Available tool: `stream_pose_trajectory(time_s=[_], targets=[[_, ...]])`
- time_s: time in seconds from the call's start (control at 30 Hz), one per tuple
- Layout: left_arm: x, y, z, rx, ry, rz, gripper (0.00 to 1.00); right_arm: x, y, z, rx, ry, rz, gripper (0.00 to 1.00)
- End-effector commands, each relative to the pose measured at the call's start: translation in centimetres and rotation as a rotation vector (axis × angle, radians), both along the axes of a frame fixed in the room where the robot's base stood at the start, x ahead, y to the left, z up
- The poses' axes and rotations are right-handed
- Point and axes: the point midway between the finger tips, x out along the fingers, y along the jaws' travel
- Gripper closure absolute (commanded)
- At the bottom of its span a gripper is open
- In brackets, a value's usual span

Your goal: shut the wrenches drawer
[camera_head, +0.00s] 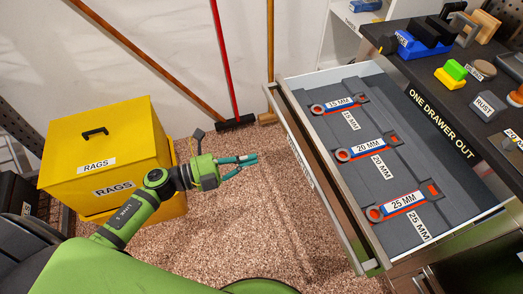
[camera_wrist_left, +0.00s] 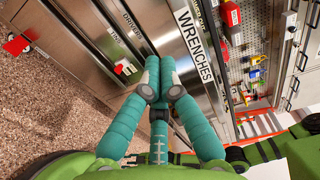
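The wrenches drawer (camera_head: 350,92) is pulled well out of the toolchest at the right of the head view. Three wrenches lie in its dark tray, at places marked 15 MM (camera_head: 339,104), 20 MM (camera_head: 367,149) and 25 MM (camera_head: 403,202). Its steel front (camera_head: 320,177) faces left; the WRENCHES label (camera_wrist_left: 193,45) shows in the left wrist view. My left gripper (camera_head: 256,158) is left of the drawer front, apart from it in the head view. Its teal fingers (camera_wrist_left: 160,66) are together with nothing visible between them. My right gripper is out of view.
A yellow RAGS bin (camera_head: 105,150) stands left, beside my left arm. A red-handled broom (camera_head: 235,122) and other poles lean on the back wall. The dark chest top (camera_head: 430,72) holds several small items and reads ONE DRAWER OUT. Speckled floor (camera_head: 270,220) between gripper and drawer is clear.

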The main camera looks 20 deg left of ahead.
Motion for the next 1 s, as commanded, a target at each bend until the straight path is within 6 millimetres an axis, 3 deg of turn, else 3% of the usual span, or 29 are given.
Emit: stream_pose_trajectory(time_s=[0.17, 0.5, 0.7, 1.0], targets=[[2.3, -3.1, 0.5, -0.007, -0.001, 0.001, 1.0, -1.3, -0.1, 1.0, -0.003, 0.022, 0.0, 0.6], [6.2, -8.4, 0.3, -0.006, 0.002, 0.004, 1.0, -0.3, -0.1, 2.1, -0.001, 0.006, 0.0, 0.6], [7.2, -9.7, 0.1, -0.004, 0.003, 0.004, 1.0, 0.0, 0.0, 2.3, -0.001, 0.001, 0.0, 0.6], [7.4, -10.0, 0.1, -0.004, 0.003, 0.004, 1.0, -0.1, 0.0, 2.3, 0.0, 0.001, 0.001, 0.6]])
